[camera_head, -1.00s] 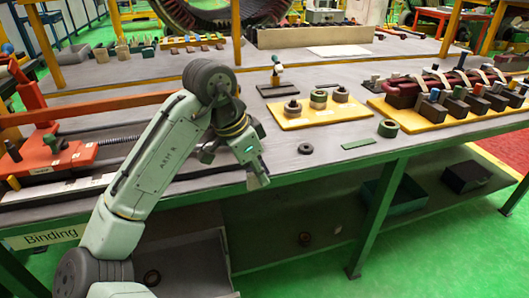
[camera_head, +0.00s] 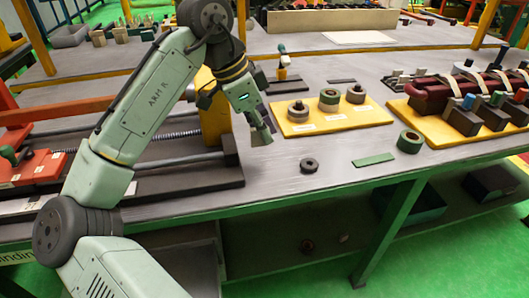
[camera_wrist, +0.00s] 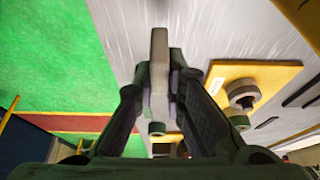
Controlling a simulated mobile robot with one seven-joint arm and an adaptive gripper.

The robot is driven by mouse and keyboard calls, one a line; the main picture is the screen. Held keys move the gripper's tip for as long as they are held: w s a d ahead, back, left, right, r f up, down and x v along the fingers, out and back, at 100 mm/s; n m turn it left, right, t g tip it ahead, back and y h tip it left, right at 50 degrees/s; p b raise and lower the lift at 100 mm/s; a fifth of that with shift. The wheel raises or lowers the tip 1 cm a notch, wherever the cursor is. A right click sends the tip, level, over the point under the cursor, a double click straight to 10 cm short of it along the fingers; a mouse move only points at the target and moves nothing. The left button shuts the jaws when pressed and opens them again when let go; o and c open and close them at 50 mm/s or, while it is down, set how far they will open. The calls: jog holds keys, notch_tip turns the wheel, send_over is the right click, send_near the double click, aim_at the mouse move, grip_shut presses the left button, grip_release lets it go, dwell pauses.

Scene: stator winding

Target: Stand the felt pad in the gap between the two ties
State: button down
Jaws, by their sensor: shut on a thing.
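My gripper (camera_head: 261,132) is shut on a thin grey slab, which looks like the felt pad (camera_head: 261,136). It holds the pad above the front part of the table, left of the yellow ring board. In the wrist view, the pad (camera_wrist: 159,45) stands between the two fingers (camera_wrist: 160,85) and sticks out past their tips. The pale ties (camera_head: 464,70) wrap over a dark red coil (camera_head: 432,93) on the right-hand yellow board (camera_head: 408,107). The gap between them is far to the right of my gripper and too small to see clearly.
The yellow ring board (camera_head: 340,120) carries several rings. A dark ring (camera_head: 309,165), a green strip (camera_head: 374,160) and a green roll (camera_head: 409,141) lie near the table's front edge. Blocks with coloured tops (camera_head: 465,115) stand before the coil. A red fixture (camera_head: 35,170) is at left.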

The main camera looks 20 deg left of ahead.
aim_at(259, 145)
jog(key=shift+f+p, duration=0.3)
jog(key=shift+f, duration=2.85)
jog(key=shift+f, duration=0.1)
jog(key=c, duration=1.7)
grip_release()
jog(key=shift+o, duration=0.2)
jog(key=b+v, duration=0.1)
jog(key=v, duration=1.1)
